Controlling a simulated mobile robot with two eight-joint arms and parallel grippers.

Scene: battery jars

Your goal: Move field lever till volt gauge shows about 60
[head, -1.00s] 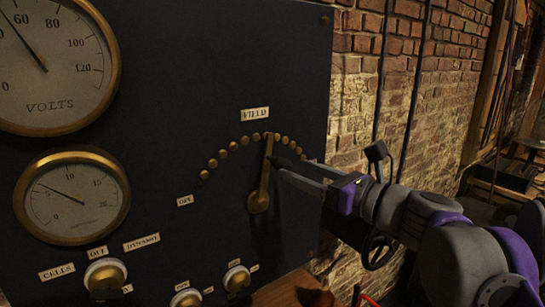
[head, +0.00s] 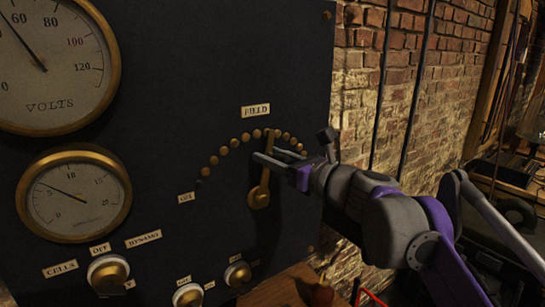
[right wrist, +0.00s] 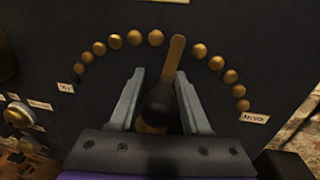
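The brass field lever (head: 261,180) points up and slightly right, its tip at the upper studs of the arc under the FIELD label (head: 255,111). My right gripper (head: 268,156) is at the lever, fingers pointing left toward the panel. In the right wrist view the lever (right wrist: 174,60) stands between the two spread fingers (right wrist: 160,88), with a visible gap on the left; contact on the right is unclear. A dark rounded part covers its middle. The volt gauge (head: 60,85) needle points up-left, just left of the 60 numeral; its tip is near the picture edge. My left gripper is not in view.
A smaller brass-rimmed gauge (head: 75,205) is below the volt gauge. Several knobs line the panel's bottom, including the CELLS/OFF/DYNAMO knob (head: 108,272). A wooden surface (head: 275,292) lies below the panel. A brick wall (head: 385,90) with dark conduits is right of it.

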